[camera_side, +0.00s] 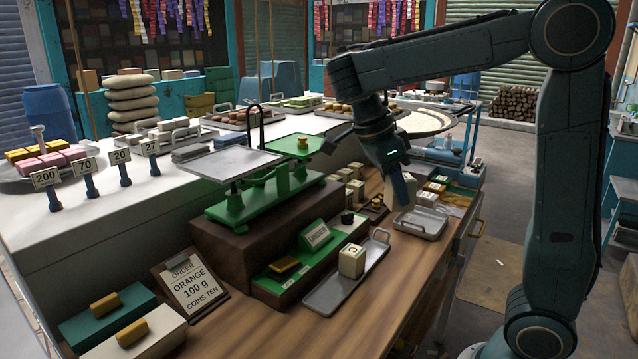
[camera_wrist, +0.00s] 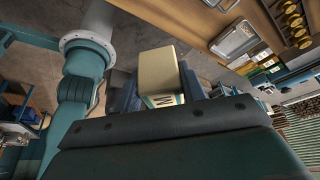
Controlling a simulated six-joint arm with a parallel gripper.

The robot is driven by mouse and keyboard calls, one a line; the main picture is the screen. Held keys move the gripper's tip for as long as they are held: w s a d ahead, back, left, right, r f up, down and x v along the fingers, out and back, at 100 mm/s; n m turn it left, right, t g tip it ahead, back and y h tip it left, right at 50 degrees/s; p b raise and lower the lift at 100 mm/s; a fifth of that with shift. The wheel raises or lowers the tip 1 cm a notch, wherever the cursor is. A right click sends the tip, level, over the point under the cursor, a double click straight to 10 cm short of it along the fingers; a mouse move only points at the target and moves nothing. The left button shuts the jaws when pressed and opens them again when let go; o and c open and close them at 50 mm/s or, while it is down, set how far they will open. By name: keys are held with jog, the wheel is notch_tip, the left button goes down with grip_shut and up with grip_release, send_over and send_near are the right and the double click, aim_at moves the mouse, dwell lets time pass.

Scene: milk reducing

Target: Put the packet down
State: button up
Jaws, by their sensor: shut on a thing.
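In the side view the held packet is mostly hidden by the fingers. Another cream packet (camera_side: 352,260) stands upright on a long metal tray (camera_side: 325,297). I cannot tell whether the held packet touches anything below.
A green balance scale (camera_side: 262,195) stands on a brown block to the left, near several cream packets (camera_side: 350,180) in a row. An order board (camera_side: 190,287) reads ORANGE 100 g, COINS TEN. Bare wooden counter (camera_side: 330,335) lies in front of the long tray.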

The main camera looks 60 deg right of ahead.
jog(key=shift+f, duration=9.8)
jog(key=shift+f, duration=0.1)
jog(key=o, duration=1.1)
jog(key=v, duration=1.2)
jog(key=shift+s+r, duration=0.1)
jog(key=shift+r, duration=0.1)
